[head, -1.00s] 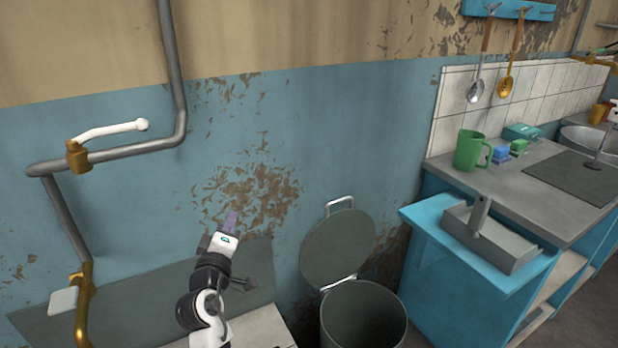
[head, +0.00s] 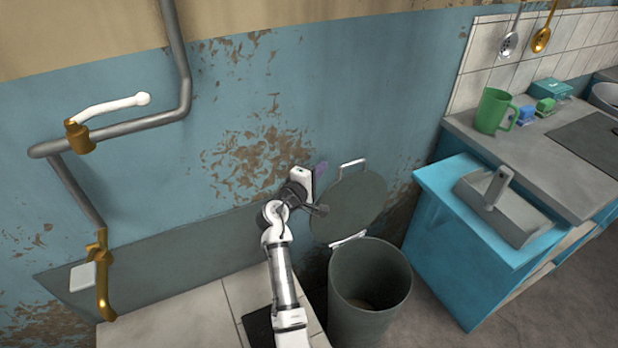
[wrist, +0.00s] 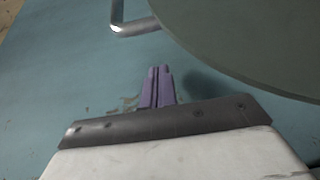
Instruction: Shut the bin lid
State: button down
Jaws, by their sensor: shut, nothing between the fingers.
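The round grey-green bin (head: 369,290) stands open on the floor, right of my arm. Its lid (head: 352,208) is raised, leaning back near the wall, with a metal handle (head: 353,164) at its top edge. My gripper (head: 321,168) is at the upper left of the lid. In the wrist view, the purple fingers of my gripper (wrist: 157,88) are together with nothing between them. The lid (wrist: 255,40) fills the upper right of that view, and its handle (wrist: 135,27) is ahead of the fingertips. I cannot tell whether my gripper touches the lid.
A blue cabinet (head: 450,262) with a grey dustpan-like tool (head: 500,210) on top stands right of the bin. A grey pipe (head: 120,144) runs along the wall at left. A tiled ledge (head: 170,315) lies left of my arm.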

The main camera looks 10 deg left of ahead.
jog(key=s+d+p, duration=0.1)
jog(key=s+d, duration=0.1)
jog(key=shift+s+d+r, duration=0.15)
jog(key=shift+s+d, duration=0.25)
